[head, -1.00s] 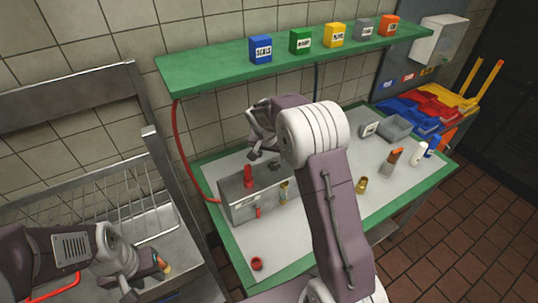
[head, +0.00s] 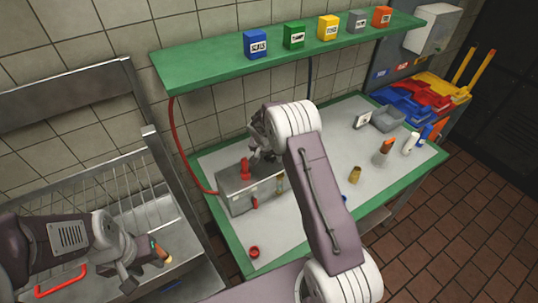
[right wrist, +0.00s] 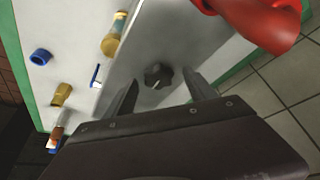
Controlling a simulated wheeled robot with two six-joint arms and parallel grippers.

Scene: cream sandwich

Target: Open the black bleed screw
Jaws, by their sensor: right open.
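The black bleed screw (right wrist: 158,76), a dark lobed knob with a light mark, sits on top of the grey metal box (head: 236,198). In the right wrist view my right gripper (right wrist: 161,80) is open, with one finger on each side of the knob; I cannot tell whether they touch it. In the head view my right gripper (head: 262,150) is over the back of the box, and its arm and hand hide the knob. My left gripper (head: 150,256) is over the sink at lower left, with a small teal and orange thing at its tip.
A red handle (head: 245,168) stands on the box close to my right gripper. A brass-ended sight glass (head: 280,185) is on its front. A red cap (head: 254,252), brass fitting (head: 355,175) and bottles (head: 386,148) stand on the table. A green shelf (head: 285,50) hangs above.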

